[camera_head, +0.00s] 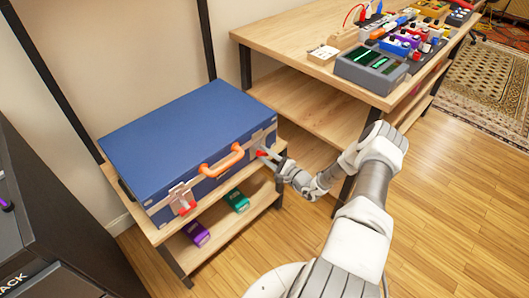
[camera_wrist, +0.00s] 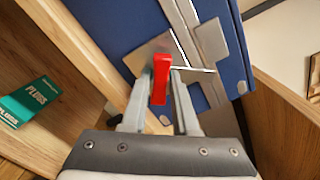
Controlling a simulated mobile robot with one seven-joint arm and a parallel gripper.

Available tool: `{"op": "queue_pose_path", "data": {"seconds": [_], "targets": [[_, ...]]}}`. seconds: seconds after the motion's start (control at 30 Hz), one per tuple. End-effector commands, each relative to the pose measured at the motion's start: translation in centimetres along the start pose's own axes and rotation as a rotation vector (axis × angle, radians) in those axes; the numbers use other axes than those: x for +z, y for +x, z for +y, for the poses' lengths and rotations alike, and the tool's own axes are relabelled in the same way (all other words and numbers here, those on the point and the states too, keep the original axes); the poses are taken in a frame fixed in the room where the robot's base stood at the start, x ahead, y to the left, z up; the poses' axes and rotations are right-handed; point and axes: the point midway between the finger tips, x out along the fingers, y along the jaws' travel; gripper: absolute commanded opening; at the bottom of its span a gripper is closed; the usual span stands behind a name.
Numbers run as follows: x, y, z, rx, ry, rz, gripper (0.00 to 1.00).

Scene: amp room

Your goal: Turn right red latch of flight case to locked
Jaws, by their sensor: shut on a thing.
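The blue flight case (camera_head: 190,132) lies closed on the wooden shelf unit, with an orange handle on its front. Its right red latch (camera_head: 262,153) is at the front right end, and it also shows in the wrist view (camera_wrist: 161,79), sticking out from a metal plate. My gripper (camera_head: 272,158) is at this latch, and in the wrist view its two fingers (camera_wrist: 161,95) are on both sides of the red lever, shut on it. The left red latch (camera_head: 186,207) is on the case's front left, away from my gripper.
A green box (camera_head: 237,200) and a purple box (camera_head: 196,233) stand on the shelf below the case. A wooden table (camera_head: 290,42) with pedals and devices stands at the back right. A dark cabinet (camera_head: 50,230) stands at the left. Wooden floor is open at the right.

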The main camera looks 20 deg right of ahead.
Motion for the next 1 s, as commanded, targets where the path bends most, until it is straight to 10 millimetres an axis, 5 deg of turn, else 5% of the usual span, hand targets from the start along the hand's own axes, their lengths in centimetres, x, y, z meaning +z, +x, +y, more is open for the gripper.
{"op": "queue_pose_path", "data": {"seconds": [0.5, 1.0], "targets": [[0.07, -0.06, -0.11, 0.002, -0.445, 0.0, 0.0], [0.03, -0.03, -0.07, 0.001, -0.63, 0.0, 0.0]]}}
